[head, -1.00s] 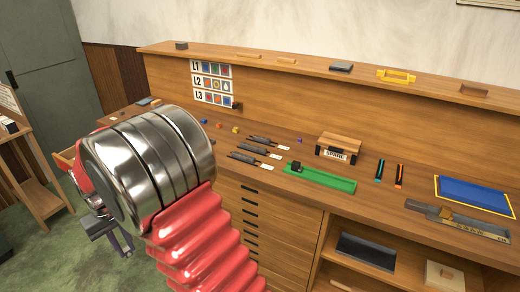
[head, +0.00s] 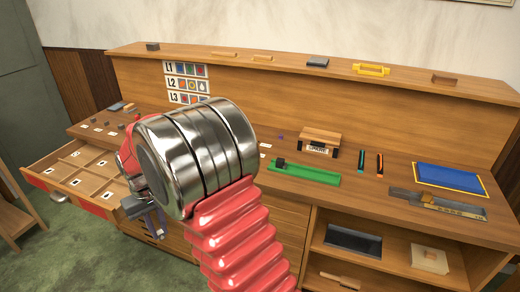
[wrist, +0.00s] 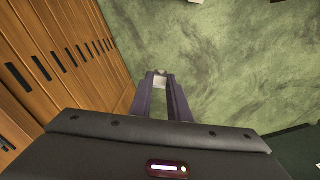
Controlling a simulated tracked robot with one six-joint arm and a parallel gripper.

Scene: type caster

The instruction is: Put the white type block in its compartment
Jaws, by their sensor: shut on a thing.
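My gripper (wrist: 160,85) points down over the green floor in the wrist view, its dark fingers shut on a small pale block (wrist: 160,73) at the tips, which looks like the white type block. Only a little of the block shows. In the head view my gripper (head: 157,228) hangs in front of the cabinet, just right of an open drawer (head: 42,176), and the block cannot be made out there. The drawer has wooden dividers and compartments with small white labels. Its right part is hidden behind my arm.
The worktop carries a green tray (head: 322,178) with a dark block, a wooden box (head: 319,140) and a blue pad (head: 452,178). Small dark pieces lie at the back left. Closed drawers (wrist: 50,62) stand left of my gripper. Floor in front is clear.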

